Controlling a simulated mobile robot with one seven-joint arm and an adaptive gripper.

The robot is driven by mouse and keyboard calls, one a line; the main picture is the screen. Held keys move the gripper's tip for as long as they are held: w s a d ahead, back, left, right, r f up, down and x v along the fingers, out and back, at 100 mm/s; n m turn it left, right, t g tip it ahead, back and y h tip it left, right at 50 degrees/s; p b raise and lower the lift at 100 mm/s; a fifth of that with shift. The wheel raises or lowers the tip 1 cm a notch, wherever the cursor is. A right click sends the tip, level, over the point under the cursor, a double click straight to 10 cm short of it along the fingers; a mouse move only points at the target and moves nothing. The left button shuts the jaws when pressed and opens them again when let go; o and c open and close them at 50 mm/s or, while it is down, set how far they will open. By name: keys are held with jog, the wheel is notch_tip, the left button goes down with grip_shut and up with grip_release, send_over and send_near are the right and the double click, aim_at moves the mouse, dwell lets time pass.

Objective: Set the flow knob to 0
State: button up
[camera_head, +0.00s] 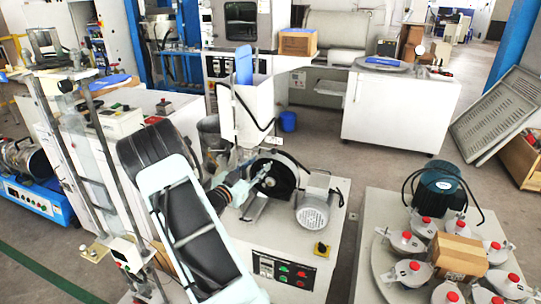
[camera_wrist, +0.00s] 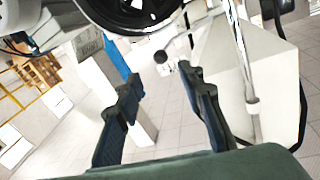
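In the wrist view, a small dark ball-shaped knob (camera_wrist: 160,57) on a thin stem shows just beyond my fingertips, roughly between them. I cannot tell for certain that it is the flow knob, and no scale or 0 mark is readable. My gripper (camera_wrist: 162,78) is open, its two dark fingers apart with nothing between them. The small knob cannot be made out there.
The black wheel (camera_wrist: 130,12) is close above my fingers in the wrist view. A white hopper (camera_head: 246,104) stands behind my gripper.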

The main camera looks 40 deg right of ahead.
aim_at(272, 153)
jog(key=b+x, duration=0.1)
jog(key=x, duration=0.7)
jog(key=shift+w+d, duration=0.1)
jog(key=shift+d, duration=0.25)
grip_shut()
jog(key=shift+w+a+f, duration=0.1)
